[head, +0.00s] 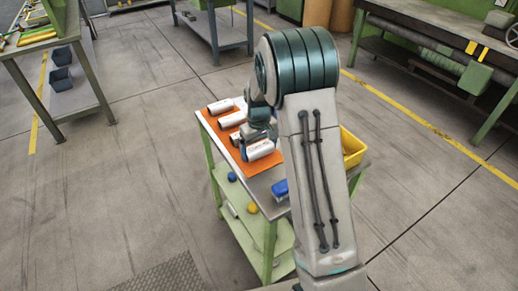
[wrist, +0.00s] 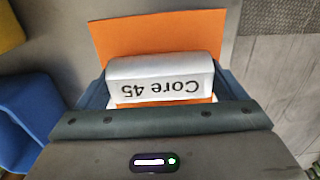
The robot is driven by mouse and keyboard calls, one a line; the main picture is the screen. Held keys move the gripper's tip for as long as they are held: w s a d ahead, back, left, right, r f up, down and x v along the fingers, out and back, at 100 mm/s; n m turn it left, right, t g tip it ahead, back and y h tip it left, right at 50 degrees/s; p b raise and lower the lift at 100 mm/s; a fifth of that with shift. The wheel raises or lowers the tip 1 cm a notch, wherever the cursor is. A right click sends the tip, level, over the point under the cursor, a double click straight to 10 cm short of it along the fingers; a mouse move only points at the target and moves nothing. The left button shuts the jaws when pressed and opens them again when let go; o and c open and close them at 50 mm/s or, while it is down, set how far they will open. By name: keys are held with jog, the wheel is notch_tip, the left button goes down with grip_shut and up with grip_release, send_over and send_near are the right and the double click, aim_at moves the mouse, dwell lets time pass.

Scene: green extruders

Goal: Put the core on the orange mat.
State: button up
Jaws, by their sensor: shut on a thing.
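A white core (wrist: 160,78) labelled "Core 45" lies between the two fingers of my gripper (wrist: 160,96) in the wrist view. The orange mat (wrist: 158,33) shows behind it, and a strip of orange shows at its near side. In the head view my gripper (head: 258,138) is over the mat on the cart top, shut on the white core (head: 261,150). The core is at or just above the mat; I cannot tell if it touches. The mat's bare part (head: 211,118) shows at the left.
Other white cores (head: 220,105) lie on the mat to the left of my gripper. A blue bin (head: 280,188) and a yellow bin (head: 354,146) stand on the cart top to the right. The green cart's lower shelf (head: 232,190) holds small items. Open floor lies left of the cart.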

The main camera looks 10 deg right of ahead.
aim_at(259, 147)
jog(key=shift+f, duration=0.55)
jog(key=shift+f, duration=0.1)
jog(key=shift+f, duration=0.15)
jog(key=o, duration=1)
jog(key=shift+c, duration=0.2)
notch_tip(259, 147, up, 12)
jog(key=s+r+m+t, duration=0.1)
jog(key=s+r, duration=0.3)
jog(key=s, duration=0.3)
jog(key=s+r+m, duration=0.1)
jog(key=s+r, duration=0.2)
jog(key=s, duration=0.3)
jog(key=s+f+m+t, duration=0.1)
jog(key=s+t, duration=0.1)
jog(key=s, duration=1.3)
jog(key=shift+m+b, duration=0.3)
jog(key=shift+b, duration=0.1)
jog(key=shift+f, duration=0.1)
